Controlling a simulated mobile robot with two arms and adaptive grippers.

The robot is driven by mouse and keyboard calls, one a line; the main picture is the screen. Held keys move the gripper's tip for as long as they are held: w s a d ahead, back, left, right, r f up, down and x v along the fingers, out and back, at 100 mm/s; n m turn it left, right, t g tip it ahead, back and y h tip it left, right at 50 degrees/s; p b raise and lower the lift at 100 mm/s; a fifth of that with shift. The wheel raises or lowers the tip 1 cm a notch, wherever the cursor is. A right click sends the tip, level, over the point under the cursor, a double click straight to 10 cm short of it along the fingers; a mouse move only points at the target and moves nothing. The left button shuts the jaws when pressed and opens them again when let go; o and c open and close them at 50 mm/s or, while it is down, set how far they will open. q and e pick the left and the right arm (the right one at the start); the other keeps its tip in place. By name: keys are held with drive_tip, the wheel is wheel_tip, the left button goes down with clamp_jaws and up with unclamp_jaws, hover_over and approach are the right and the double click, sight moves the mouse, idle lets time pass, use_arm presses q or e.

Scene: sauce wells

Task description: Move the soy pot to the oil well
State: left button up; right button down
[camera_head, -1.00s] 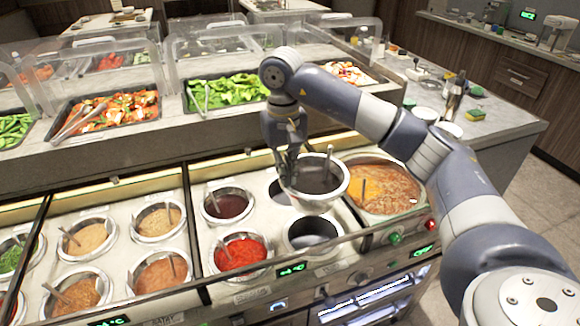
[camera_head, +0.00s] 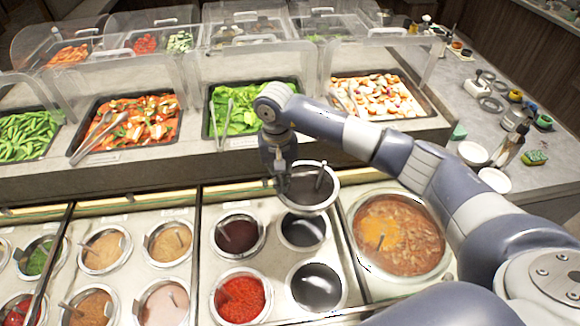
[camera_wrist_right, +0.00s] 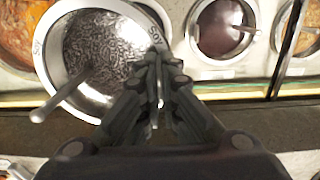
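The soy pot (camera_head: 322,201) is a round metal pot with dark contents and a spoon or ladle handle standing in it. In the right wrist view its pale rim (camera_wrist_right: 50,62) reads "Soy". My right gripper (camera_head: 283,186) is shut on the pot's rim, and its fingers (camera_wrist_right: 157,70) show there in the wrist view. The pot hangs above the counter, just behind an empty back-row well (camera_head: 303,230). A second empty well (camera_head: 317,288) is in the front row. I cannot read which well is the oil well. My left gripper is not in view.
A dark red sauce pot (camera_head: 238,235) and a bright red one (camera_head: 240,298) sit left of the empty wells. A large soup pot (camera_head: 398,234) is on the right. Salad trays (camera_head: 242,108) under clear guards stand behind.

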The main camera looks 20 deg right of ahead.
drive_tip(key=shift+s+a+f, duration=0.1)
drive_tip(key=shift+a+f, duration=0.15)
drive_tip(key=shift+f+b, duration=0.5)
drive_tip(key=shift+f, duration=0.1)
wheel_tip(320, 180, down, 2)
drive_tip(key=shift+f+b, duration=0.1)
drive_tip(key=shift+b, duration=0.25)
drive_tip(key=shift+f+b, duration=0.4)
drive_tip(key=shift+f, duration=0.45)
use_arm(q)
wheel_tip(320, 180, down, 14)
drive_tip(key=b, duration=1.1)
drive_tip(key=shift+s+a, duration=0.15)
use_arm(e)
wheel_tip(320, 180, down, 14)
drive_tip(key=shift+r, duration=0.25)
use_arm(q)
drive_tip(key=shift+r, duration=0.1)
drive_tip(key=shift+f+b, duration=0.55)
drive_tip(key=shift+b, duration=0.3)
use_arm(e)
drive_tip(key=shift+f, duration=0.3)
